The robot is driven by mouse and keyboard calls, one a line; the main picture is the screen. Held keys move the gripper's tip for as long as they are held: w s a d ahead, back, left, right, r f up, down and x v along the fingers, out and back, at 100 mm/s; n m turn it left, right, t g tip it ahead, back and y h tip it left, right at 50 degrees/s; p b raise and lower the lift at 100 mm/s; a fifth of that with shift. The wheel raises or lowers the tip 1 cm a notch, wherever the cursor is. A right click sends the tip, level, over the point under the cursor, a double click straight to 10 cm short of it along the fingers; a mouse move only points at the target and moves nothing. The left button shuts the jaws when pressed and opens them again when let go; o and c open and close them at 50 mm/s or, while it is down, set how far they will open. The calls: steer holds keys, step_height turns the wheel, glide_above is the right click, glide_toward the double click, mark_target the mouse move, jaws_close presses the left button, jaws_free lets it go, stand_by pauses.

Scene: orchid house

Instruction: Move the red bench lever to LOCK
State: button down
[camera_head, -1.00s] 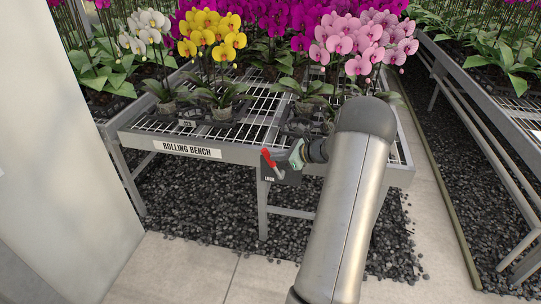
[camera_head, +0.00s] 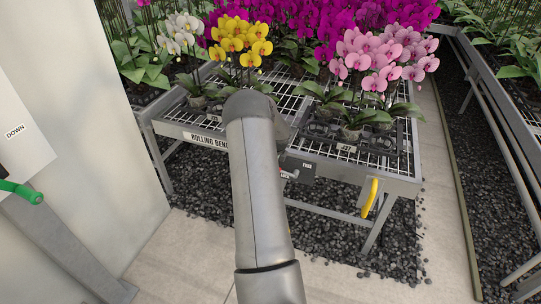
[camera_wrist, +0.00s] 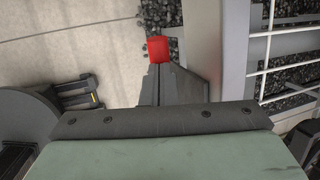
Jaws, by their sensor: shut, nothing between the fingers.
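The lever plate (camera_head: 300,167) is on the front rail of the rolling bench (camera_head: 345,172). In the wrist view the lever's red end (camera_wrist: 158,49) is right at the tips of my gripper (camera_wrist: 160,68). The fingers are shut with nothing between them. I cannot tell whether they touch the red end. In the head view my gripper is hidden behind my arm.
A yellow handle (camera_head: 370,198) sticks out at the bench's right front. Potted orchids, including yellow (camera_head: 240,42) and pink ones (camera_head: 385,58), stand on the bench. A green lever (camera_head: 22,191) with a DOWN panel is at the left. Paved floor lies in front.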

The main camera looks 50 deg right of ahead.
steer(key=shift+b+x, duration=0.45)
steer(key=shift+x, duration=0.55)
steer(key=shift+a+f, duration=0.1)
steer(key=shift+a, duration=0.2)
steer(key=shift+a+f, duration=0.1)
steer(key=shift+f, duration=0.1)
steer(key=w+p+v, duration=0.1)
steer(key=w+v, duration=0.2)
steer(key=v, duration=1.1)
steer(key=shift+a+r, duration=0.3)
steer(key=shift+r, duration=0.25)
